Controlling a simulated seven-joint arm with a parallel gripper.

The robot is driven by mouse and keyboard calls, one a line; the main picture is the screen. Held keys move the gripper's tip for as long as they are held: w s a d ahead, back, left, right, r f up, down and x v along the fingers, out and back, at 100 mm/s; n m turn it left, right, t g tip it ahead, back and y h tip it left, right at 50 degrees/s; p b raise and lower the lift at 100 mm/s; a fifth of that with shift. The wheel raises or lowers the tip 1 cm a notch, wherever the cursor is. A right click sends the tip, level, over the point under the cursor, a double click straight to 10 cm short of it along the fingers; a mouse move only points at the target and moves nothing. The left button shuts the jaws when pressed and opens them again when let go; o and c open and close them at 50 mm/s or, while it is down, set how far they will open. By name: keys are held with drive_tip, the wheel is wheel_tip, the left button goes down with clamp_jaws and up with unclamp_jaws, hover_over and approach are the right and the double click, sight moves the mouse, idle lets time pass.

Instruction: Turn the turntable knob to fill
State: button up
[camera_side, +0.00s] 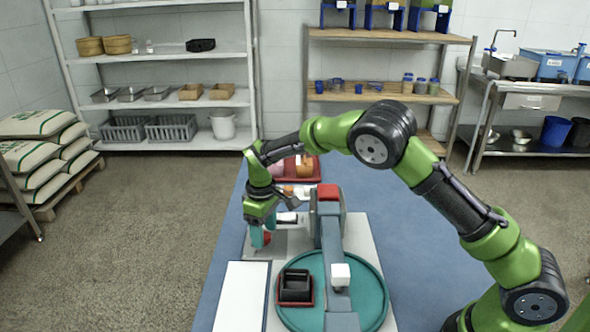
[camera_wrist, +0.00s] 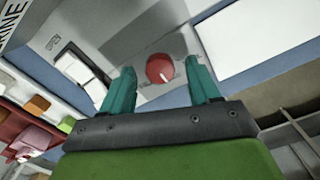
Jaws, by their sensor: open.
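The red round knob (camera_wrist: 160,68) sits on a grey panel and has a white pointer mark toward its lower right. In the side view the knob (camera_side: 266,238) shows partly behind my teal fingers. My gripper (camera_side: 258,231) points down at the panel, open, with its two teal fingers on either side of the knob in the wrist view. I cannot tell whether the fingers touch it. The teal turntable (camera_side: 370,292) lies in front and to the right, carrying a black box on a red base (camera_side: 296,288).
A grey upright with a red top (camera_side: 328,192) stands close to the right of my gripper, with an arm over the turntable. A white plate (camera_side: 240,297) lies in front. A red tray (camera_side: 316,176) with orange and pink items is behind. White pieces (camera_wrist: 80,70) sit beside the knob.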

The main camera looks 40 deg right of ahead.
drive_tip(key=shift+f, duration=0.3)
drive_tip(key=c, duration=1)
drive_tip(key=shift+c, duration=0.2)
drive_tip(key=shift+m, duration=0.4)
drive_tip(key=m, duration=1.1)
drive_tip(key=shift+r, duration=0.1)
